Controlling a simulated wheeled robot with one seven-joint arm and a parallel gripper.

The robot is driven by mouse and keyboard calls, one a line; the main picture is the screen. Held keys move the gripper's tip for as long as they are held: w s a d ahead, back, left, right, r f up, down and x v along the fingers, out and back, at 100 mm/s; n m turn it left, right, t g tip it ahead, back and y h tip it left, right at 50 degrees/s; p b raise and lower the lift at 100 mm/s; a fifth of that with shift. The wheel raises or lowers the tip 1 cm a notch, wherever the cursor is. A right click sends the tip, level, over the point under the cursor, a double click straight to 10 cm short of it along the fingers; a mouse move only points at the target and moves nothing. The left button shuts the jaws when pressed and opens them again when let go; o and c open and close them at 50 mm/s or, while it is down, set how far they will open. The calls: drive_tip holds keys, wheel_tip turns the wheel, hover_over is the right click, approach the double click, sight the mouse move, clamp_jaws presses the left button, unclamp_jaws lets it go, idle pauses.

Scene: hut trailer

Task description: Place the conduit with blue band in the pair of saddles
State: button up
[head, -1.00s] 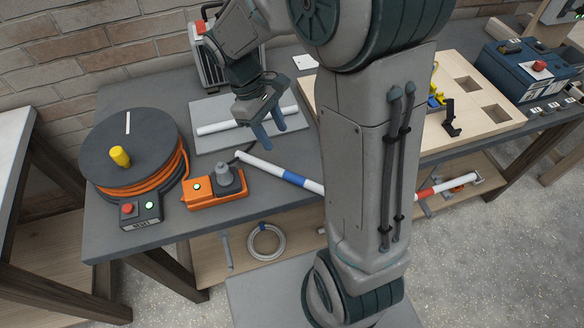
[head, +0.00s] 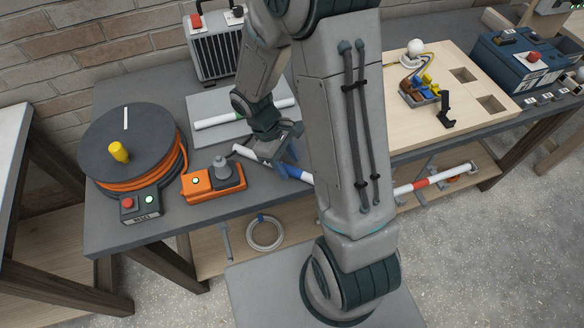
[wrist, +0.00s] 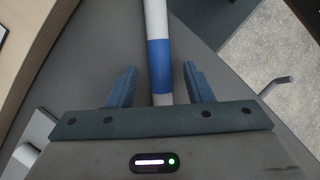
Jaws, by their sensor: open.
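The conduit with blue band (head: 243,151) is a white tube lying at a slant near the table's front edge. In the head view my arm hides much of it. In the wrist view its blue band (wrist: 160,66) lies between the two blue fingers of my gripper (wrist: 160,72), with a gap on each side. My gripper (head: 289,164) is open and straddles the tube around the band without gripping it. I cannot clearly make out the pair of saddles.
A cable reel (head: 100,140) and an orange box (head: 200,184) stand left. A wooden board (head: 470,60) fills the right. A red-banded conduit (head: 440,178) is at the front right.

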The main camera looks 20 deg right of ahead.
drive_tip(key=shift+s+d+f, duration=0.15)
drive_tip(key=shift+s+f, duration=0.05)
drive_tip(key=shift+f, duration=0.4)
clamp_jaws()
drive_tip(key=shift+r, duration=0.1)
